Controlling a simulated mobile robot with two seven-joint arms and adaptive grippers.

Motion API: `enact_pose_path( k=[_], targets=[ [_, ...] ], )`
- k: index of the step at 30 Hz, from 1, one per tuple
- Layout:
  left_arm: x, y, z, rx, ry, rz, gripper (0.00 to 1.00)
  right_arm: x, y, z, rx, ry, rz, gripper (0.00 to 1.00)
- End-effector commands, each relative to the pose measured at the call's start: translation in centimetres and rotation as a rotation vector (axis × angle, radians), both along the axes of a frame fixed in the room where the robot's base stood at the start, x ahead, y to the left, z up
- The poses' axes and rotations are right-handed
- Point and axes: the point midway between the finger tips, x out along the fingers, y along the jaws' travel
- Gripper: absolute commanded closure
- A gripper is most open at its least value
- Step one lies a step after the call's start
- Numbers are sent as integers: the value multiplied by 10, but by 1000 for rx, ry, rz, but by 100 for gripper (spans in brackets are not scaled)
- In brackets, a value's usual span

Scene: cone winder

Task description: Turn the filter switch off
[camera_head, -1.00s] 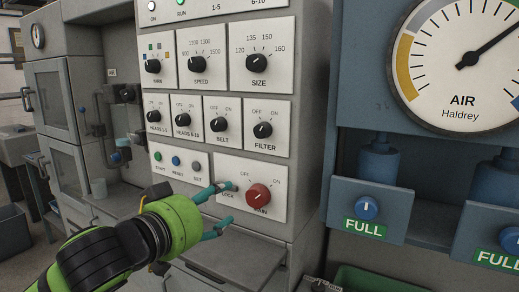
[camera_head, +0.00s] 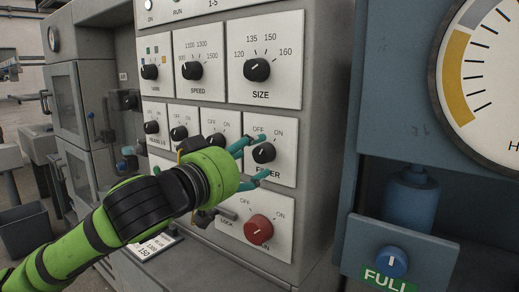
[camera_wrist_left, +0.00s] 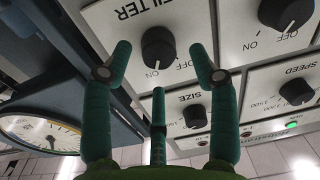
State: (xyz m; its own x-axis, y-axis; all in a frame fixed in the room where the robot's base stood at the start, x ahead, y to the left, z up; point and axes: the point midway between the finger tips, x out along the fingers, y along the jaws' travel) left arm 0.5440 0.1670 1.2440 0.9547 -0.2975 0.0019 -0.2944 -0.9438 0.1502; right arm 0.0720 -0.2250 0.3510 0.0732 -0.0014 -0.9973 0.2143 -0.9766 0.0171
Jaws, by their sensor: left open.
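The filter switch (camera_head: 263,152) is a black round knob on a white plate, with OFF at its upper left and ON at its upper right. In the left wrist view the filter knob (camera_wrist_left: 158,48) appears upside down, its white mark seeming nearer the ON side. My left gripper (camera_head: 262,157) is open, with teal fingers above and below the knob. In the wrist view the open gripper (camera_wrist_left: 160,64) has a finger on each side of the knob, with gaps showing. I cannot tell whether any finger touches it. My right gripper is not in view.
The size knob (camera_head: 257,70) is above the filter plate and the red main knob (camera_head: 258,230) below it. My left arm hides part of the belt plate and lower buttons. A blue unit with a knob (camera_head: 392,262) and air gauge (camera_head: 490,85) stands at the right.

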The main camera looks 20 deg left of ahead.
Motion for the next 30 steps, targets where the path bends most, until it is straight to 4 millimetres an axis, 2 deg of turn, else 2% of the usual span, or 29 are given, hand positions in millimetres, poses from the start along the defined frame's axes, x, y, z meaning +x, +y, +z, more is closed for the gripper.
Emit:
enact_pose_path(
  k=[6,15,16,19,20,30],
  targets=[
    [21,-7,1,1,1,-1,40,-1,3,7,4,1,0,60],
    [24,-8,0,2,-1,-1,40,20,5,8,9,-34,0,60],
    [24,-8,0,2,-1,-1,48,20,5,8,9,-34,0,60],
    [24,-8,0,2,-1,-1,88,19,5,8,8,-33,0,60],
    [24,-8,0,1,-1,0,96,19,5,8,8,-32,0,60],
    [24,-7,1,-19,2,2,96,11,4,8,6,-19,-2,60]
  ],
)
